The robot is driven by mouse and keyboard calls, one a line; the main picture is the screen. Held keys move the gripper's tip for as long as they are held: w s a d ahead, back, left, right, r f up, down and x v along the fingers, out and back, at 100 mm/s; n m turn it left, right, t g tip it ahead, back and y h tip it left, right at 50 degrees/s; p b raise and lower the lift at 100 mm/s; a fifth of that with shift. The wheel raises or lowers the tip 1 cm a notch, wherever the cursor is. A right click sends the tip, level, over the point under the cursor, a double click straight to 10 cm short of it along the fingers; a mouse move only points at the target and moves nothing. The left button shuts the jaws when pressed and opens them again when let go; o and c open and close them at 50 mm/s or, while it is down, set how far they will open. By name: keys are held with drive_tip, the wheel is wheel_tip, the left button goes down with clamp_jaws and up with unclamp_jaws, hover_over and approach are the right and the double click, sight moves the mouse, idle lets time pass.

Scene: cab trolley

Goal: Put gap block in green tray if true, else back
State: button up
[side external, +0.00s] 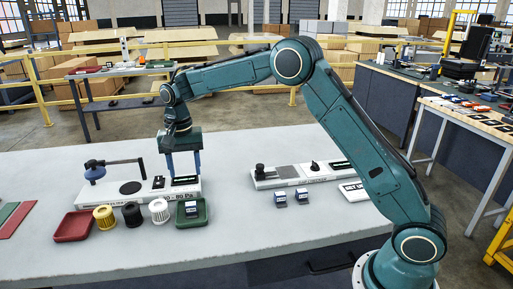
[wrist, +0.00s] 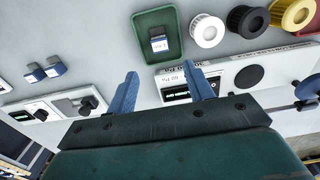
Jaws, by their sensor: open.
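My gripper (side external: 183,175) is open, its two blue fingers pointing down over the white device (side external: 132,203) at the left of the table. Nothing shows between the fingers in the wrist view (wrist: 161,72). The green tray (side external: 207,220) stands in front of the device and also shows in the wrist view (wrist: 143,22). One small dark-blue block with a white label (side external: 192,208) is in it, apart from the fingers. Two similar blocks (side external: 280,199) (side external: 301,195) stand on the table to the right. Which is the gap block cannot be told.
A red tray (side external: 62,235) and yellow (side external: 104,217), black (side external: 132,214) and white (side external: 159,210) ribbed cylinders stand in a row left of the green tray. A second white device (side external: 265,181) and a sign (side external: 352,191) are at right. The front table is clear.

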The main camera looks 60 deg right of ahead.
drive_tip(key=shift+r, duration=0.4)
idle(0.3)
drive_tip(key=s+d+r+n+t, duration=0.2)
drive_tip(key=s+r+n+t, duration=0.15)
drive_tip(key=s+r, duration=1.2)
drive_tip(key=s+f+n+t, duration=0.1)
drive_tip(key=s+f+n, duration=0.1)
drive_tip(key=s, duration=0.9)
drive_tip(key=s+f+n+t, duration=0.1)
drive_tip(key=s+f+n, duration=0.1)
drive_tip(key=s, duration=0.9)
drive_tip(key=shift+d+f+n, duration=0.3)
drive_tip(key=shift+d+n, duration=0.15)
drive_tip(key=shift+n, duration=0.3)
